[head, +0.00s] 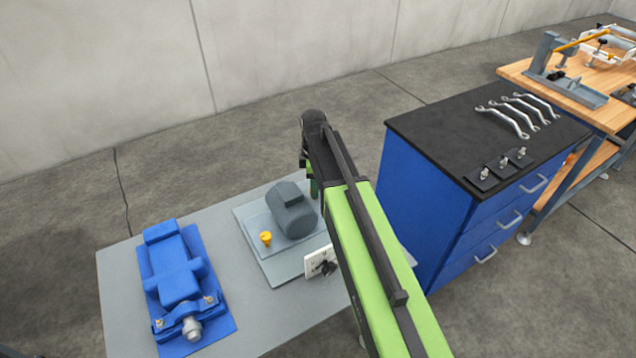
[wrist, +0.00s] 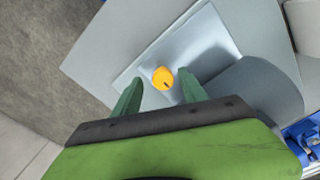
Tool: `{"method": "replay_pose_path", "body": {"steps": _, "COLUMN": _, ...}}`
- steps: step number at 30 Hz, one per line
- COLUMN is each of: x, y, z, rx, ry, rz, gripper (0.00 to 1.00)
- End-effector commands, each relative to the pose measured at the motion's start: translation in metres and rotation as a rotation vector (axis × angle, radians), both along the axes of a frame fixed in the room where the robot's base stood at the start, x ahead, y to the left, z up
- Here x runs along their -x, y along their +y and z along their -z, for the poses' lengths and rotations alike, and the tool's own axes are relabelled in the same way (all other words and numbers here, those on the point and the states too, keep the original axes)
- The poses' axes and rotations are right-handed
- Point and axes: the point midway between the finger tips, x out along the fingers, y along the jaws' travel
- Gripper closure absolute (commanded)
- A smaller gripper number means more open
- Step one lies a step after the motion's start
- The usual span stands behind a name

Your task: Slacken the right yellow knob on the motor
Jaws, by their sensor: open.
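The grey motor (head: 292,212) sits on a light grey plate (head: 283,268) on the grey table. One yellow knob (head: 266,238) stands at the motor's left side in the head view. My gripper (head: 314,187) is at the motor's right side, and my arm hides what lies there. In the wrist view, a yellow knob (wrist: 162,76) with a dark mark appears between and just beyond the tips of my open green fingers (wrist: 160,88). It looks like the right knob. The fingers appear apart from it, one on each side. The motor (wrist: 255,85) is close to the right finger.
A blue pump-like unit (head: 175,275) lies left on the table (head: 118,290). A white panel with a dark dial (head: 320,262) stands at the plate's front. A blue cabinet (head: 425,200) with wrenches (head: 520,112) stands right, beside a wooden workbench (head: 570,90).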

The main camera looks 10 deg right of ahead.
Motion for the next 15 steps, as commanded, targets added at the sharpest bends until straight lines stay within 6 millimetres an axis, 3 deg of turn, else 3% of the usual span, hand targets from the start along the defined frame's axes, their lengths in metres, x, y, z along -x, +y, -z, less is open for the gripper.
{"method": "replay_pose_path", "body": {"steps": 8, "x": 0.000, "y": 0.001, "z": -0.023, "rx": -0.001, "ry": 0.001, "rz": 0.000, "gripper": 0.50}}
{"method": "replay_pose_path", "body": {"steps": 15, "x": -0.001, "y": 0.001, "z": -0.074, "rx": -0.001, "ry": 0.001, "rz": 0.000, "gripper": 0.50}}
